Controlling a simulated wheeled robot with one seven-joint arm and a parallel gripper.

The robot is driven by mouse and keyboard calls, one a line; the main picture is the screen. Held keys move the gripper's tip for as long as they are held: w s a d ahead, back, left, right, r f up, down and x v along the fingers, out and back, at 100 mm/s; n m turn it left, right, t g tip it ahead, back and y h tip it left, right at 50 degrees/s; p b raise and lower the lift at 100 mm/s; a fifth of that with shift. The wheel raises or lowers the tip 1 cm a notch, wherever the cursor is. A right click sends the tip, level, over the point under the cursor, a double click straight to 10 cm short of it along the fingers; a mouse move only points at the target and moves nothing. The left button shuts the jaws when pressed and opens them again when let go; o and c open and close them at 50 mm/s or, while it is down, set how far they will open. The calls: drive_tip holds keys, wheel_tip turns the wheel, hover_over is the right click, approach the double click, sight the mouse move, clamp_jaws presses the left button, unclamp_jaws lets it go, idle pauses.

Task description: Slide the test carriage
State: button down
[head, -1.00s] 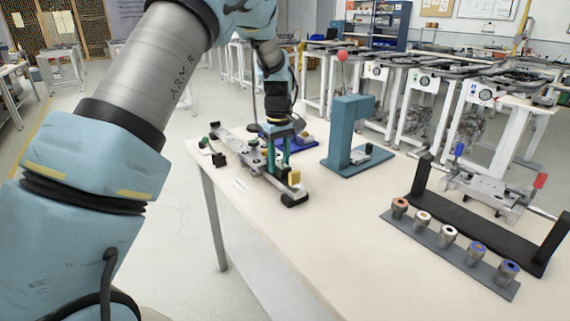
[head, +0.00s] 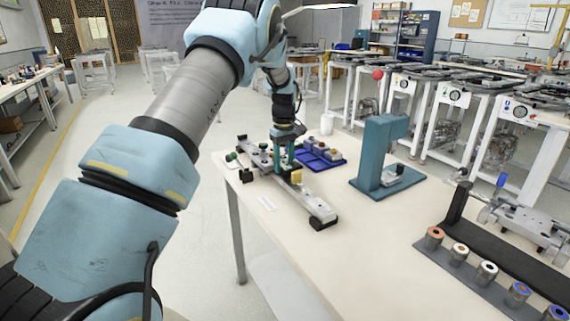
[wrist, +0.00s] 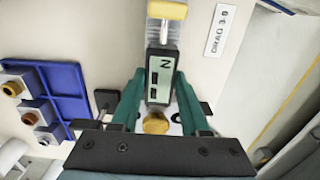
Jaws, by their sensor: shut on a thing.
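A grey rail (head: 311,203) with black end feet lies on the pale table in the head view. The test carriage sits on it, away from the near end, with a yellow block (head: 297,177) on its near side. In the wrist view the carriage shows a small display (wrist: 159,88) marked N, a brass knob and the yellow block (wrist: 167,10). My gripper (head: 284,161) reaches down over the carriage. Its teal fingers stand on both sides of the display in the wrist view (wrist: 159,76), shut on the carriage. The exact contact is hidden.
A blue tray (wrist: 63,82) with small parts lies close beside the rail. A teal press (head: 379,152) with a red knob stands to the right. A rack of metal cylinders (head: 462,254) lies at front right. A label (wrist: 218,31) is on the table beside the rail.

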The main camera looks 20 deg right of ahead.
drive_tip(key=shift+c, duration=2)
unclamp_jaws()
wheel_tip(320, 180, up, 11)
drive_tip(key=b, duration=0.2)
drive_tip(key=shift+f, duration=0.1)
drive_tip(key=s+a+f+m, duration=0.1)
drive_tip(key=s+a, duration=0.3)
drive_tip(key=a, duration=0.5)
drive_tip(key=s+a+f+t, duration=0.1)
drive_tip(key=s+a, duration=0.3)
drive_tip(key=a, duration=0.5)
drive_tip(key=s+a+f+m, duration=0.1)
drive_tip(key=s+a, duration=0.3)
drive_tip(key=a, duration=0.5)
drive_tip(key=s+a+f, duration=0.1)
drive_tip(key=s+a, duration=0.2)
drive_tip(key=s, duration=0.3)
drive_tip(key=s+a+f+m, duration=0.1)
drive_tip(key=s+a, duration=0.3)
drive_tip(key=s, duration=0.2)
drive_tip(key=shift+f+t, duration=0.3)
